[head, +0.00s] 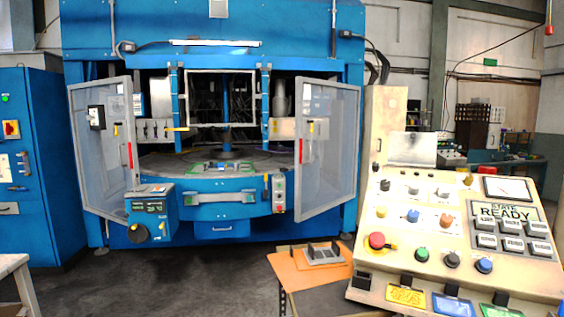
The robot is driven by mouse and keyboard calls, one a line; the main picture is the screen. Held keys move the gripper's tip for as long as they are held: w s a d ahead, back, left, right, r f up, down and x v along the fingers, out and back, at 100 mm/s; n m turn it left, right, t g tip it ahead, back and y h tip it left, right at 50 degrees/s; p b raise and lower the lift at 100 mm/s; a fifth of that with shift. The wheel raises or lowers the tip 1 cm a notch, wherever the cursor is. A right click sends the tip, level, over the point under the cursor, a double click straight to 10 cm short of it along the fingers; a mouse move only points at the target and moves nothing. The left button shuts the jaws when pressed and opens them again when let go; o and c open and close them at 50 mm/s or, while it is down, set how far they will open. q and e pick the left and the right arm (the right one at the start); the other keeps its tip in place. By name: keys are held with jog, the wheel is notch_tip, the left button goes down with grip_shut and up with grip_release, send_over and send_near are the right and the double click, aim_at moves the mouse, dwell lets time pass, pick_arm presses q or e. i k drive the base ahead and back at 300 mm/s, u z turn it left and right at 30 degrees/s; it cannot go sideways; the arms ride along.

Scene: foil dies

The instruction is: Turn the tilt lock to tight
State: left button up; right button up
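No part labelled as the tilt lock can be read in the head view. Candidates are a round dark knob with a yellow mark (139,233) on a small blue control box (150,205) at the machine's front left, and several knobs on the beige console (375,270) at right. The console carries a red mushroom button (377,240), a green knob (421,254), a black knob (451,260) and a blue knob (484,265). Neither of my grippers is in view.
A large blue press (230,40) fills the centre, its left door (85,150) and right door (330,180) swung open. An orange-topped table (288,272) with a grey fixture (322,255) stands before it. A blue cabinet (50,170) is at left. Grey floor (190,280) is clear at centre.

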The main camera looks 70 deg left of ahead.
aim_at(375, 167)
jog(key=u, duration=0.95)
jog(key=i, duration=1)
